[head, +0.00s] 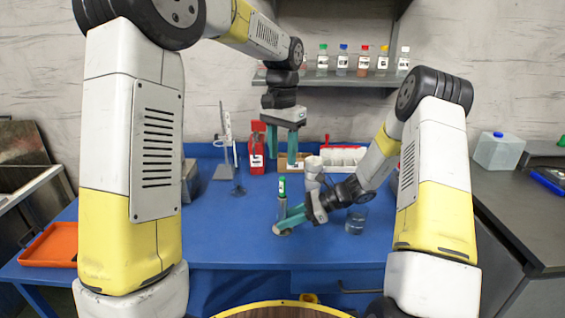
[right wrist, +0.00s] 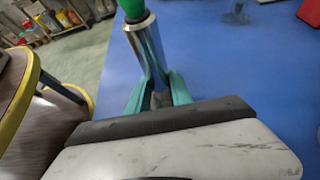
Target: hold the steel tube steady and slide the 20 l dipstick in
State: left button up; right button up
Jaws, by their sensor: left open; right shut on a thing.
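The steel tube (head: 282,212) stands upright at the middle of the blue table; it also shows in the right wrist view (right wrist: 148,42). My right gripper (head: 286,224) is shut on its lower part from the right. A green piece with a pale label (head: 281,186) sticks up from the tube's mouth, and its green end shows in the right wrist view (right wrist: 132,9). It looks like the dipstick's handle; any part inside the tube is hidden. My left gripper (head: 292,162) is open, pointing down above and behind the green piece, with nothing seen between its fingers.
A glass beaker (head: 355,221) stands right of my right gripper. Behind are a red canister (head: 257,158), a metal stand (head: 224,165) and a white rack (head: 343,156). An orange tray (head: 50,246) lies at the left. The table's left middle is clear.

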dwell(0.3)
jog(key=o, duration=1.1)
jog(key=shift+c, duration=0.2)
pick_arm(q)
jog(key=shift+r, duration=0.1)
pick_arm(e)
jog(key=v, duration=1.1)
jog(key=shift+d+r, duration=0.25)
jog(key=shift+d, duration=0.05)
pick_arm(q)
jog(key=s+a+r+n+t+h, duration=0.1)
jog(key=s+a+r+n+t, duration=0.2)
jog(key=s+a+r, duration=0.5)
jog(key=s+a+f+n+t, duration=0.1)
jog(key=s+a+n, duration=0.1)
jog(key=s, duration=0.5)
jog(key=s+a+f+n+t+h, duration=0.1)
jog(key=s+a, duration=0.3)
jog(key=s, duration=0.4)
jog(key=shift+f+n+t, duration=0.5)
jog(key=shift+f+t, duration=0.1)
jog(key=shift+f, duration=0.05)
pick_arm(e)
jog(key=s+d+r+n+t+h, duration=0.3)
jog(key=s+r+n+t+h, duration=0.3)
jog(key=s+r+n, duration=1.2)
jog(key=s+r+h, duration=0.4)
jog(key=s, duration=0.1)
jog(key=shift+r+n, duration=0.2)
jog(key=shift+n, duration=0.1)
